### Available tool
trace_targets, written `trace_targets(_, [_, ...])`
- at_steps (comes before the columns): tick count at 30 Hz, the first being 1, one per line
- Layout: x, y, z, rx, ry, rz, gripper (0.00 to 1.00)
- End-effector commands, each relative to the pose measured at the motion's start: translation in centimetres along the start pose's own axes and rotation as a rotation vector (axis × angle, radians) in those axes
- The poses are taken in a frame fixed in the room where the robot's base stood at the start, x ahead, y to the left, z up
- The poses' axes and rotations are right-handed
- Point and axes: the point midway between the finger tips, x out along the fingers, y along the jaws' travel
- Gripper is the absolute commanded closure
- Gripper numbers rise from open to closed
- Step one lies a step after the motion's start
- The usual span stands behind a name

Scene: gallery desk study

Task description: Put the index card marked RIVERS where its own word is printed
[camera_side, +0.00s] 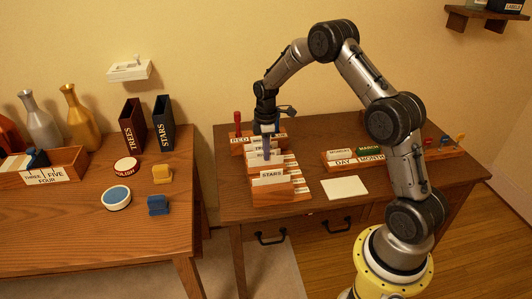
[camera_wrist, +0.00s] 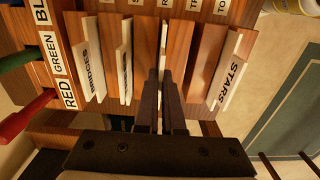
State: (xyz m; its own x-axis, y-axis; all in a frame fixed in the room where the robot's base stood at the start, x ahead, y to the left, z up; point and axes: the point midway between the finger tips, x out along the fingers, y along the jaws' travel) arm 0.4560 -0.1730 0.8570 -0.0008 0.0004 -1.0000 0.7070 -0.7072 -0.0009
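A stepped wooden card rack (camera_side: 290,198) on the right desk holds several white index cards upright; the same rack shows in the wrist view (camera_wrist: 207,60). The front card reads STARS (camera_side: 270,178), and the wrist view shows it at the right (camera_wrist: 228,75). A card marked BRIDGES (camera_wrist: 92,65) stands at the left, with another card (camera_wrist: 125,60) beside it. No card reads clearly as RIVERS. My gripper (camera_wrist: 163,85) is down at the rack's middle, fingers close together around a thin pale card edge (camera_wrist: 163,38). Whether they grip it is unclear. Printed slot labels are partly cut off.
A RED/GREEN/BLUE holder (camera_side: 240,143) with coloured handles stands behind the rack. A blank white sheet (camera_side: 344,187) lies to its right, near a DAY/MONTH block holder (camera_side: 340,162). The left table (camera_side: 90,230) carries books, vases and stamps.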

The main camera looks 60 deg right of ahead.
Motion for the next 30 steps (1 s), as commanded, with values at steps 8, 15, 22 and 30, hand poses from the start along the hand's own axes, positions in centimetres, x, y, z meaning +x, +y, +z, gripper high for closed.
trace_targets(8, [0.35,0.0,0.0,0.0,0.0,0.001,1.0])
trace_targets(15, [0.63,0.01,-0.01,0.0,0.0,0.001,0.82])
trace_targets(22, [0.6,0.01,-0.01,0.0,0.0,0.001,0.65])
trace_targets(30, [-0.14,0.07,-0.03,0.0,0.001,0.003,0.65])
